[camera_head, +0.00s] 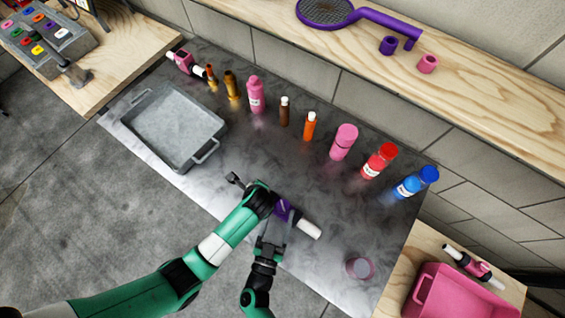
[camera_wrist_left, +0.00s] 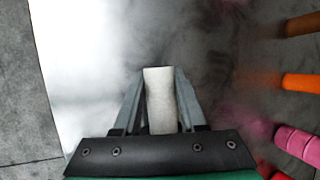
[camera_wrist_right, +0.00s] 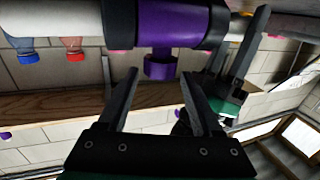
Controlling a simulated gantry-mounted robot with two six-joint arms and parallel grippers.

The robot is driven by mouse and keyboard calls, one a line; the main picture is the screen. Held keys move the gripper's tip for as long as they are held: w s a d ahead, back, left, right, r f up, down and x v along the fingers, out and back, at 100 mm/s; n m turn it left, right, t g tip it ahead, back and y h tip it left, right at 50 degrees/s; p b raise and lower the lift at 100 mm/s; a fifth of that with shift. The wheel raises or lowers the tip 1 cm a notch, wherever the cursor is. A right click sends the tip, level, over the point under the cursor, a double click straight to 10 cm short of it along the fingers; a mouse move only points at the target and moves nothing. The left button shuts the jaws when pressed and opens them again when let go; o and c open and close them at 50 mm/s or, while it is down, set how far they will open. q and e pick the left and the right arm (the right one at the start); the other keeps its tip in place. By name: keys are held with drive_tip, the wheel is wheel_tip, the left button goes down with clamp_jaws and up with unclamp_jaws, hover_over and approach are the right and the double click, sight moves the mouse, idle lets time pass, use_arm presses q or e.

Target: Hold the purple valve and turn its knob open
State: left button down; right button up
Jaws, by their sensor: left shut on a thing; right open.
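The purple valve (camera_head: 282,209) is held above the grey table, with a white pipe end (camera_head: 310,229) sticking out to the right. My left gripper is shut on its other white end; in the left wrist view that gripper (camera_wrist_left: 161,82) has the white pipe between its fingers. In the head view my left wrist hides this grasp. My right gripper (camera_head: 276,228) is open just below the valve. In the right wrist view, the purple knob (camera_wrist_right: 160,67) hangs from the valve body, between and slightly beyond the tips of the open right gripper (camera_wrist_right: 158,85). No contact shows.
A grey tray (camera_head: 133,103) is at the table's left. Several bottles stand along the back, including a red one (camera_head: 379,161) and a blue one (camera_head: 414,183). A pinkish round cup (camera_head: 360,268) is at front right. Another pink valve (camera_head: 474,267) lies by a pink bin (camera_head: 437,295).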

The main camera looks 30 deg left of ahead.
sight(283, 206)
drive_tip(key=shift+x, duration=1.6)
clamp_jaws()
drive_tip(key=shift+d+r+n+g+y, duration=0.1)
drive_tip(key=shift+n+g+y, duration=0.4)
drive_tip(key=shift+y, duration=0.45)
drive_tip(key=shift+r+n+g+y, duration=0.1)
drive_tip(key=shift+n+g+y, duration=0.2)
drive_tip(key=shift+n+y, duration=0.55)
drive_tip(key=shift+f+g+y, duration=0.15)
drive_tip(key=shift+g+y, duration=0.15)
drive_tip(key=shift+y, duration=0.2)
unclamp_jaws()
